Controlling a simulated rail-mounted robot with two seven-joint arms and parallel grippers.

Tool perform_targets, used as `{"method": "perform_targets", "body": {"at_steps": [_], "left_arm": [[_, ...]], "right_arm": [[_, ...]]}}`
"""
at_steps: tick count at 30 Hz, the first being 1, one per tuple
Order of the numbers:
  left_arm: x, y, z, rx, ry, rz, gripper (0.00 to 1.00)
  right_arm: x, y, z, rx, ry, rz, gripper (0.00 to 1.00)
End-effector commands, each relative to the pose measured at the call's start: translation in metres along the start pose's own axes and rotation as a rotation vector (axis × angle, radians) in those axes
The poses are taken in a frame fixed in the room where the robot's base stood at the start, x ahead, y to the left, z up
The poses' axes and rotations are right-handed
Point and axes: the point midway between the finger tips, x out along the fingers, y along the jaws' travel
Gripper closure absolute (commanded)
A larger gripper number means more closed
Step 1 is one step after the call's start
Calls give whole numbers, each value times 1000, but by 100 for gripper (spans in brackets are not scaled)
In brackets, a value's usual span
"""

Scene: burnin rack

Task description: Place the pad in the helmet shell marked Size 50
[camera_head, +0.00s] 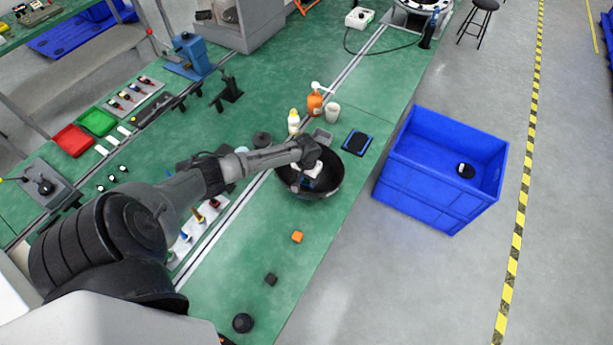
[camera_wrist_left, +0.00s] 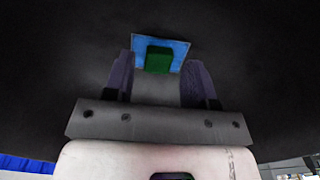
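A black bowl-shaped helmet shell (camera_head: 335,187) stands open side up near the bench's right edge. No size mark can be read on it. My left gripper (camera_head: 308,182) reaches down into the shell. In the left wrist view the shell's dark inside (camera_wrist_left: 60,75) fills most of the picture. My left gripper's two fingers (camera_wrist_left: 158,72) stand apart there. Just beyond and between the fingertips is a blue square piece with a green block (camera_wrist_left: 159,60), seemingly the pad. A gap shows between the fingers and the green block. My right gripper is not in view.
A black pad-like item with blue edges (camera_head: 357,142) lies beside the shell. An orange bottle (camera_head: 315,104), white bottle (camera_head: 293,122) and cup (camera_head: 332,112) stand behind. A blue crate (camera_head: 430,195) is on the right. An orange cube (camera_head: 297,237) lies in front on open bench.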

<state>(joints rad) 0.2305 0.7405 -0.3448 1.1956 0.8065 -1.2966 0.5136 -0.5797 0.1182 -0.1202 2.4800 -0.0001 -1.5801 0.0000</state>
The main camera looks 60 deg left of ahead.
Motion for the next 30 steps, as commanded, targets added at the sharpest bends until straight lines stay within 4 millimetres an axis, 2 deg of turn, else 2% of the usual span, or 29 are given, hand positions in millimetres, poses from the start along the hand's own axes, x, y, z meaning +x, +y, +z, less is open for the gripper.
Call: {"method": "perform_targets", "body": {"at_steps": [11, 14, 24, 30], "left_arm": [[-6, -1, 0, 1, 2, -1, 44], [-18, -1, -1, 2, 3, -2, 44], [-83, 0, -1, 2, 3, 0, 44], [-112, 0, 0, 2, 2, 0, 44]], "right_arm": [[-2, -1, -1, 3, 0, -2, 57], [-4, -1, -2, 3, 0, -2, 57], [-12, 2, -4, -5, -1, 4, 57], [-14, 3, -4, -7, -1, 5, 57]]}}
